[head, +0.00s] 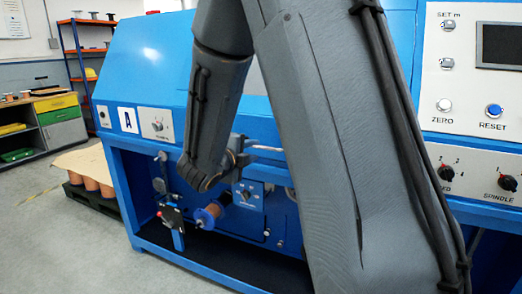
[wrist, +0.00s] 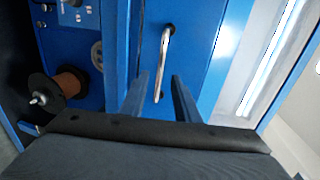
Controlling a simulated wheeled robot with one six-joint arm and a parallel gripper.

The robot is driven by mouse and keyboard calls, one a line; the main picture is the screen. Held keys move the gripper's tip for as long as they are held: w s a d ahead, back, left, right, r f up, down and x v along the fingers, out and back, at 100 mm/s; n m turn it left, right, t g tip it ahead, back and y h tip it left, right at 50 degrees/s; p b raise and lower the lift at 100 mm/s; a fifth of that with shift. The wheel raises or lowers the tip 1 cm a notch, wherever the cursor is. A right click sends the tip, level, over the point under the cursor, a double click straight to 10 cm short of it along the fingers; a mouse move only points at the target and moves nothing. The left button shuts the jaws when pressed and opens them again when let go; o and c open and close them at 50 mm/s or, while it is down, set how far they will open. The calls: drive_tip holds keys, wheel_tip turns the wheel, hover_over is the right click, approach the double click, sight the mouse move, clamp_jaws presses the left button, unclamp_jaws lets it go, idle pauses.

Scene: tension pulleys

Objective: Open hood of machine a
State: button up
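Machine A is the blue machine marked with an "A" label (head: 127,120). Its blue sloped hood (head: 150,60) looks down in the head view. A silver bar handle (head: 265,149) shows beside my gripper, partly hidden behind my arm. In the wrist view the handle (wrist: 166,50) is on the blue hood front (wrist: 205,40). My gripper (wrist: 160,77) is open, with two dark fingers apart. The handle's lower end appears between the fingertips; I cannot tell whether it is within their depth. Nothing is gripped.
Below the hood is an open bay with a copper-wire spool (head: 207,217), also in the wrist view (wrist: 65,85), and a small control panel (head: 248,195). A control console (head: 470,110) stands at right. Pallet (head: 100,196) and workbench (head: 45,125) are at left, with clear floor in front.

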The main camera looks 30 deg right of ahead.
sight(260, 147)
drive_tip(key=x, duration=0.7)
drive_tip(key=shift+w+d, duration=0.2)
drive_tip(key=shift+d, duration=0.05)
drive_tip(key=shift+c, duration=0.2)
clamp_jaws()
